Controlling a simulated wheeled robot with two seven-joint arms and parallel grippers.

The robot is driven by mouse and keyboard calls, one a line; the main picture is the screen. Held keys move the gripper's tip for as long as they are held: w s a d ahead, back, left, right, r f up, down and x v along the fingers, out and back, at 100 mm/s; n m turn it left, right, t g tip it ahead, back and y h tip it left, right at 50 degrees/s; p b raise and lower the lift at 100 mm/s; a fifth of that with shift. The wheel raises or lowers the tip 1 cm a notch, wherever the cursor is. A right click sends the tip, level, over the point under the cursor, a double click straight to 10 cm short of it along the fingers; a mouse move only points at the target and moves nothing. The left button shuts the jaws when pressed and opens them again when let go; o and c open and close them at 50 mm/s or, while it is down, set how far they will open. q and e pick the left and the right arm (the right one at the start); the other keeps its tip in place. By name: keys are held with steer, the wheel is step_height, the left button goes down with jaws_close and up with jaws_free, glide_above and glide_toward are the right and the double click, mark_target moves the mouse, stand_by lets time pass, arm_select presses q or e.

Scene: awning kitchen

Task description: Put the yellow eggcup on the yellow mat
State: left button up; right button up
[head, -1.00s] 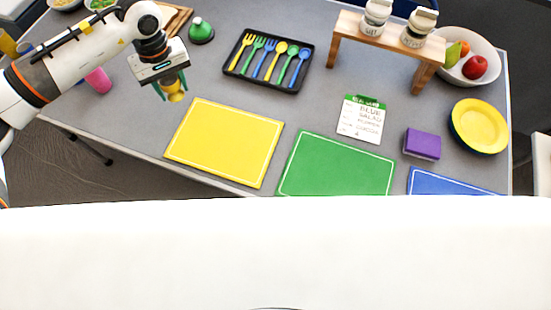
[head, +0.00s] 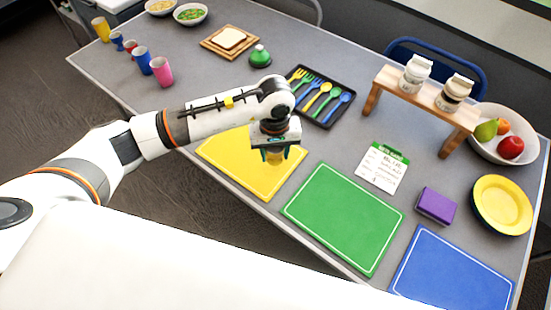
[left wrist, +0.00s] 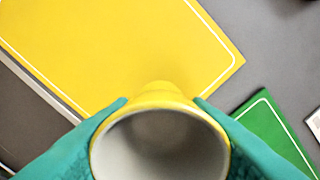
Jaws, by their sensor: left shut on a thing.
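My left gripper (head: 274,155) is shut on the yellow eggcup, which shows in the left wrist view (left wrist: 160,98) with its pale hollow facing the camera, between teal fingers. In the head view the eggcup is mostly hidden by the gripper. The yellow mat (head: 235,163) lies flat near the table's front edge; in the left wrist view (left wrist: 120,45) it spreads beyond the eggcup. The gripper is over the mat's right part, near the green mat. The eggcup appears held above the surface, but its exact height is unclear. My right gripper is not in view.
The green mat (head: 343,218) lies just right, then the blue mat (head: 452,272). A black cutlery tray (head: 343,112) and a green domed object (head: 260,56) are behind. An order card (head: 382,167) and a purple block (head: 436,205) lie to the right. The yellow mat looks bare.

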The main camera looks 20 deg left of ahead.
mark_target(275, 161)
arm_select(q)
step_height(275, 161, down, 4)
steer(key=shift+r, duration=0.1)
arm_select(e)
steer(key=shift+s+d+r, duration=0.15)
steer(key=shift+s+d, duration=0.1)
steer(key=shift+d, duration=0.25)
arm_select(q)
steer(key=o, duration=1)
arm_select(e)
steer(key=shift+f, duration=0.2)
